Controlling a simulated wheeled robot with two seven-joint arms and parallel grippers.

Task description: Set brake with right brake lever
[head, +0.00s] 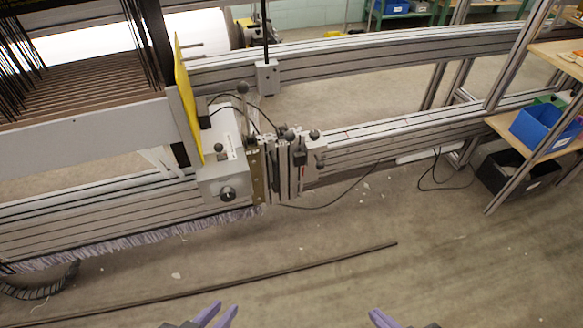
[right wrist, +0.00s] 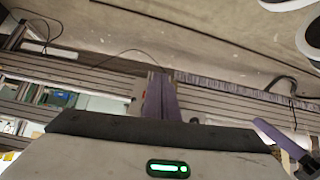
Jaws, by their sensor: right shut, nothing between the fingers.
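The machine's grey control box (head: 222,180) with a dark round knob is in the middle of the head view. Several black ball-ended levers stand around it: one at the top (head: 242,88), one by the box (head: 219,147), and one on the right bracket (head: 315,134). Which one is the right brake lever I cannot tell. My left gripper (head: 226,306) is at the bottom edge, its two purple fingers slightly apart and empty. My right gripper (head: 375,314) is at the bottom right, shut and empty, well short of the levers. Its purple fingers also show in the right wrist view (right wrist: 159,95).
Grey rails (head: 400,135) run across behind the bracket. A long dark bar (head: 300,266) lies on the floor between my grippers and the machine. A shelf with a blue bin (head: 545,130) and a black bin (head: 515,175) stands at right. The floor at front right is clear.

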